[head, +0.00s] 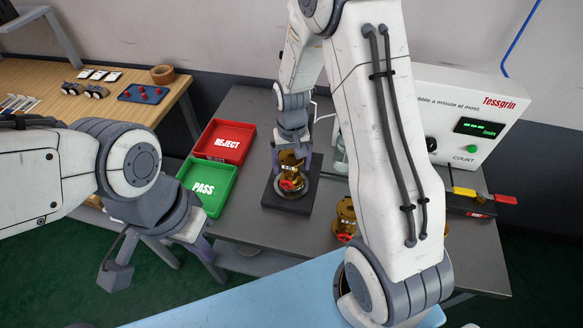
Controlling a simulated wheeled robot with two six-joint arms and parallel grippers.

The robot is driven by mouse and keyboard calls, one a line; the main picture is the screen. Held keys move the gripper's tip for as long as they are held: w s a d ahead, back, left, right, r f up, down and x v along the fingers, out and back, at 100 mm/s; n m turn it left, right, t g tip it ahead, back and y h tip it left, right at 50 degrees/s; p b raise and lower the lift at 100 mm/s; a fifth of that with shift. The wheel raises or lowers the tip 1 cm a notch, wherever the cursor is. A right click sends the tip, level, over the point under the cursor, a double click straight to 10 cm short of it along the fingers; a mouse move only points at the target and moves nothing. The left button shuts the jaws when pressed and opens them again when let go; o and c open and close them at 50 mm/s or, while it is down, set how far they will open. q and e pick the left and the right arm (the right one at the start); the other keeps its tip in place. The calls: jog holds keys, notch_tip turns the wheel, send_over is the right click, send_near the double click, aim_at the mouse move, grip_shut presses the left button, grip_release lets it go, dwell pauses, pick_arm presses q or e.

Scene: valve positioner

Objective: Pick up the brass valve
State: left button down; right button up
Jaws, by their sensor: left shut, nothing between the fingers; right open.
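A brass valve (291,186) with a red handwheel stands upright on a dark square block (288,203) on the grey table. My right gripper (291,148) is open and points down right at the top of this valve. Whether its fingers straddle the brass or touch it cannot be told. A second brass valve (346,214) with a red wheel stands to the right, partly hidden by my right arm. A bit of another brass piece (446,229) shows beyond that arm. My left gripper (116,272) is shut and empty, off the left side of the table.
A red REJECT tray (201,155) and a green PASS tray (183,201) lie left of the block. A wooden bench (115,112) is at the left.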

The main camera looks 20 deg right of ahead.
jog(key=shift+f, duration=0.65)
jog(key=c, duration=1.3)
grip_shut()
jog(key=shift+w+r, duration=0.1)
jog(key=shift+r, duration=0.1)
